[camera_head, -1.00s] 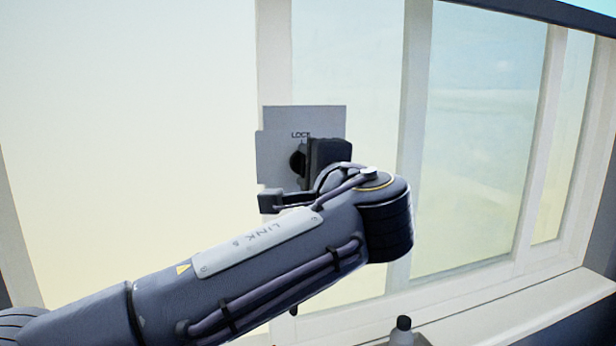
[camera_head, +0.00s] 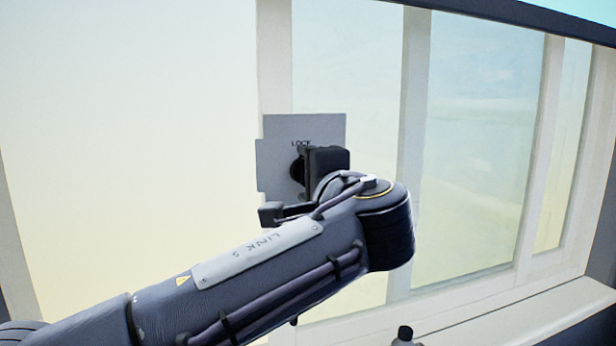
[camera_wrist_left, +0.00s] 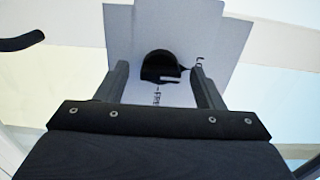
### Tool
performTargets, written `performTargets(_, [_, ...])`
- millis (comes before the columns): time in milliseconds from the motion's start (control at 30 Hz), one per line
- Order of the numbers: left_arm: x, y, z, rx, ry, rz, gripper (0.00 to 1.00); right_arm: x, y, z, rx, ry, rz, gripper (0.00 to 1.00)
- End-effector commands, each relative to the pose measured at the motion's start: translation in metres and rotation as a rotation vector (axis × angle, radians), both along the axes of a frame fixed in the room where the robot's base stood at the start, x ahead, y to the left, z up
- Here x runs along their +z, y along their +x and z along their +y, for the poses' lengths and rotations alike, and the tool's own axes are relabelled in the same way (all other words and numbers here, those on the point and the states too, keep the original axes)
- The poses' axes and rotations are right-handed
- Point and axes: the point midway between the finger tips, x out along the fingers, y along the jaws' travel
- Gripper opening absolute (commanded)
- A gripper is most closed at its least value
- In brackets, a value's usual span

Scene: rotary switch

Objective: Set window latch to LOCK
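The window latch is a light grey plate (camera_head: 275,160) on the window frame with a dark round knob (camera_head: 297,170). The word LOCK is printed on the plate above the knob in the head view. In the left wrist view the knob (camera_wrist_left: 160,66) shows with a small pale mark at its lower edge, and the plate (camera_wrist_left: 190,25) lies behind it, with lettering partly hidden. My left gripper (camera_wrist_left: 160,80) is open, one finger on each side of the knob, with visible gaps. In the head view my left gripper (camera_head: 308,168) hides part of the knob and plate. My right gripper is not in view.
White window posts (camera_head: 412,130) stand right of the latch, and a sill (camera_head: 510,315) runs below. A small dark-capped bottle-like object (camera_head: 404,335) shows at the bottom edge. The window pane (camera_head: 130,120) left of the latch is clear.

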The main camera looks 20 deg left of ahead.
Motion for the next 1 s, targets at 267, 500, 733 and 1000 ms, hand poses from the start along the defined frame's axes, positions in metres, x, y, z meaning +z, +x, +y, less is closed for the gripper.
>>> performTargets(267, [0.000, -0.007, -0.005, -0.003, 0.001, -0.001, 0.62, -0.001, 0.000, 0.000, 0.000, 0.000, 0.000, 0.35])
performTargets(500, [0.000, -0.040, -0.028, -0.005, 0.000, -0.002, 0.62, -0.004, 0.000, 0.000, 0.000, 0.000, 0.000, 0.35])
performTargets(733, [0.000, -0.062, -0.042, -0.002, 0.001, -0.001, 0.62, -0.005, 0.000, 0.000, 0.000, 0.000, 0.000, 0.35])
performTargets(1000, [0.000, -0.065, -0.044, 0.000, 0.000, 0.000, 0.62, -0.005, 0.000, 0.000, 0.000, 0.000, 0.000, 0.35])
